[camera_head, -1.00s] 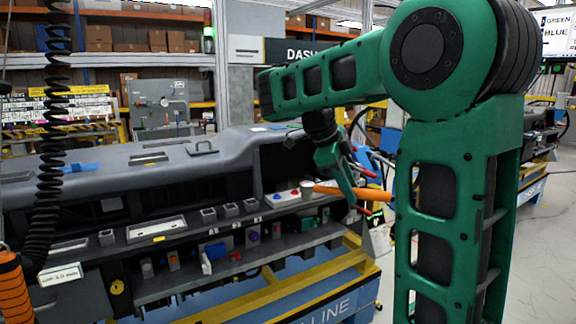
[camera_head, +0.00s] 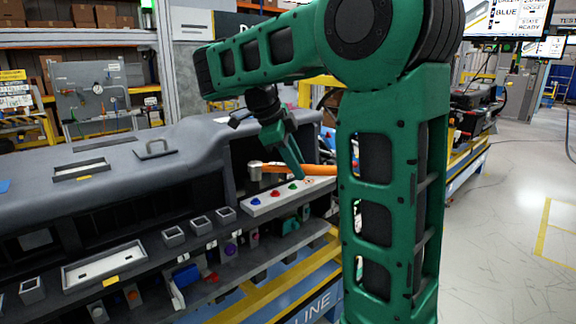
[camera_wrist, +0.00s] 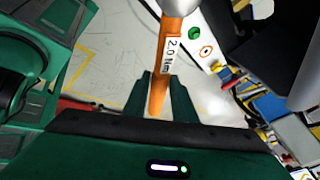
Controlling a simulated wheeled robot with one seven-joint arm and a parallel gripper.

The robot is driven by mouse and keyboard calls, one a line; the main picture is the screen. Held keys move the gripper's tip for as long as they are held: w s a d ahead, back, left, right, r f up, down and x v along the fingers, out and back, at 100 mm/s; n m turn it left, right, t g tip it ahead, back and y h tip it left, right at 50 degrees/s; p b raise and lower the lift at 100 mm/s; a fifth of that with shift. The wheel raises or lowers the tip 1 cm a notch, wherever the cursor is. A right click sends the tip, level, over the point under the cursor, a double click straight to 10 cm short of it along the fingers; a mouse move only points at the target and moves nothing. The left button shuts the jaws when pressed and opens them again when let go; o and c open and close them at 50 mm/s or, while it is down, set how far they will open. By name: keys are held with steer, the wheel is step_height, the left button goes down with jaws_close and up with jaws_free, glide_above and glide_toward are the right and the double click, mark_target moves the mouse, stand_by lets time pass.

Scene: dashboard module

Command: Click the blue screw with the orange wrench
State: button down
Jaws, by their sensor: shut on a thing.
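My gripper (camera_head: 297,170) is shut on the orange handle of the wrench (camera_head: 316,170), which also shows between the fingers in the wrist view (camera_wrist: 158,96) with a "2.0 Nm" label. The wrench's metal head (camera_head: 255,170) points left in the head view and appears just above the left part of a white strip (camera_head: 265,206). The blue screw (camera_head: 255,201) is at the strip's left end, below the wrench head in the picture. I see no contact between them. In the wrist view the blue screw is not visible; the wrench head is cut by the top edge.
The strip also bears a red screw (camera_head: 275,194), a green screw (camera_head: 293,188) and an orange ring mark (camera_head: 309,181). The grey dashboard (camera_head: 110,165) rises behind and left. A shelf below holds several small parts, including a purple one (camera_head: 230,249). Open floor (camera_head: 500,220) lies right.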

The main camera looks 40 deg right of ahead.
steer(key=shift+a+f, duration=0.1)
steer(key=shift+a, duration=0.1)
steer(key=shift+f, duration=3.05)
stand_by(0.5)
steer(key=shift+s+a+m+g, duration=0.65)
steer(key=shift+a+m, duration=0.25)
steer(key=shift+m, duration=0.2)
stand_by(3.1)
